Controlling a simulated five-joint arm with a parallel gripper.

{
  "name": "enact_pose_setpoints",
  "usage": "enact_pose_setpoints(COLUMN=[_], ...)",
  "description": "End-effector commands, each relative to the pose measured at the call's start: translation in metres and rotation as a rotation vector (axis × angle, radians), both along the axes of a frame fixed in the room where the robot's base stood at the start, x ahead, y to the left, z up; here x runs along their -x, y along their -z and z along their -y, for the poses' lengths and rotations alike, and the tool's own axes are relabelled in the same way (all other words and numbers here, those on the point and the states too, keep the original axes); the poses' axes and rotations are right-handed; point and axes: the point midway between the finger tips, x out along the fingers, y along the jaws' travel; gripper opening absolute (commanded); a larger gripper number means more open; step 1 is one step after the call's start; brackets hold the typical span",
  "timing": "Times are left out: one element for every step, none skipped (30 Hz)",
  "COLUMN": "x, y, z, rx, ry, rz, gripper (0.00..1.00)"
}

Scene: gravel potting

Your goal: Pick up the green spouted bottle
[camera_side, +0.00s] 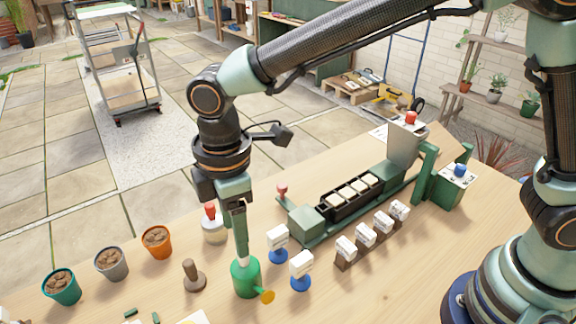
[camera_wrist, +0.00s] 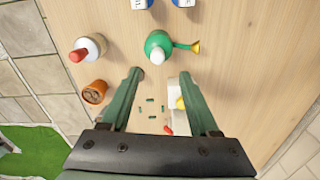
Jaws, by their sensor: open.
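The green spouted bottle (camera_side: 246,280) stands upright on the wooden table, with a white cap and a yellow spout pointing right. In the wrist view the bottle (camera_wrist: 157,40) shows just beyond and between the lines of my fingers. My gripper (camera_side: 239,238) points down over the bottle in the side view, its fingertips near the cap. In the wrist view my gripper (camera_wrist: 161,75) is open, with nothing between its fingers. Whether a finger touches the cap cannot be told.
A red-topped white bottle (camera_side: 213,232) and a brown wooden tool (camera_side: 193,278) stand to the left. White signs on blue bases (camera_side: 301,282) stand close on the right. Potted gravel (camera_side: 156,243) lines the left. A green tray machine (camera_side: 345,205) lies behind right.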

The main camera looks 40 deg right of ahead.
Motion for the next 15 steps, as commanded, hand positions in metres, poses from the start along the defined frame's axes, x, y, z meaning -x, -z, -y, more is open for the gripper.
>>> enact_pose_setpoints(x=[0.000,0.000,0.000,0.000,0.000,-0.001,-0.001,-0.001,-0.001,-0.001,-0.002,-0.002,-0.003,-0.003,-0.003], y=[0.008,0.011,0.015,0.017,0.018,0.020,0.022,0.023,0.027,0.030,0.034,0.041,0.045,0.050,0.055], z=[0.000,0.000,0.000,0.001,0.000,0.001,0.001,0.001,0.002,0.003,0.004,0.006,0.008,0.009,0.009], rx=[0.003,0.001,0.002,0.002,0.001,0.000,0.000,0.001,0.001,0.001,0.002,0.003,0.003,0.003,0.002], ry=[0.001,0.001,0.001,0.002,0.002,0.002,0.002,0.002,0.003,0.003,0.003,0.003,0.004,0.004,0.003], rz=[-0.002,-0.001,-0.001,-0.001,-0.001,0.000,0.000,-0.001,-0.001,-0.001,-0.001,-0.002,-0.002,-0.002,-0.001], gripper=[0.62,0.62,0.62,0.62,0.62,0.62,0.62,0.62,0.62,0.62,0.62,0.62,0.62,0.62,0.62])
